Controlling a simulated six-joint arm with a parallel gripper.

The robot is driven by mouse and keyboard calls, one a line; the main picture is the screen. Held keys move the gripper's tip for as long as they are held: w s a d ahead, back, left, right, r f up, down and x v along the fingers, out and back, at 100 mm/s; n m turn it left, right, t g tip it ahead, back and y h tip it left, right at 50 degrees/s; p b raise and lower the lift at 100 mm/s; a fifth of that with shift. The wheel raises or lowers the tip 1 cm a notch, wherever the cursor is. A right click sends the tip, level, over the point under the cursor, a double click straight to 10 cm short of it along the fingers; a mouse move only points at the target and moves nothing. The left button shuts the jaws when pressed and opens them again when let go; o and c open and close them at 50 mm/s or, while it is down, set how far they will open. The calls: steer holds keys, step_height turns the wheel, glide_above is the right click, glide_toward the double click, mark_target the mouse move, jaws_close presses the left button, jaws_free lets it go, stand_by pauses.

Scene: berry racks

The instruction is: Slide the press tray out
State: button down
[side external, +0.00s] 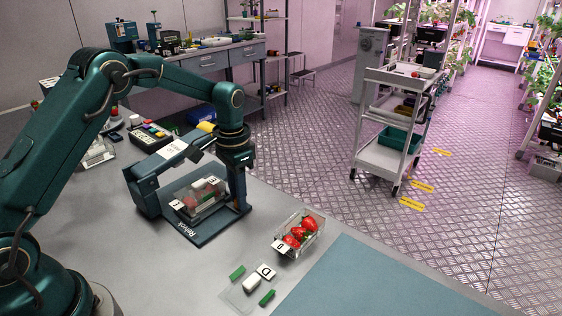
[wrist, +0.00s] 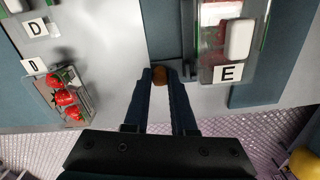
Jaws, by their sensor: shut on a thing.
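The press (side external: 150,193) is a dark teal frame with an upper beam, on the worktop. Its dark flat tray (side external: 207,235) lies at the base and bears a clear box of red berries (side external: 199,200). In the wrist view the tray (wrist: 188,42) is at the upper right, with the box, a white block and an "E" label on it. My gripper (side external: 240,205) reaches down at the tray's right edge. In the wrist view my gripper (wrist: 160,76) is shut on a small orange-brown knob (wrist: 160,74) beside the tray edge. The knob is hidden in the side view.
A clear punnet of strawberries (side external: 301,233) labelled "D" stands right of the press. In front of it lies a clear plate (side external: 247,290) with a white block and green pieces. A blue-grey mat (side external: 370,285) covers the right of the worktop. A keypad device (side external: 149,136) stands behind.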

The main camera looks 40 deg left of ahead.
steer(key=shift+d+r, duration=0.1)
steer(key=shift+d, duration=0.2)
steer(key=c, duration=1.1)
jaws_free()
steer(key=shift+o, duration=0.5)
steer(key=shift+a, duration=0.1)
steer(key=shift+r, duration=2.55)
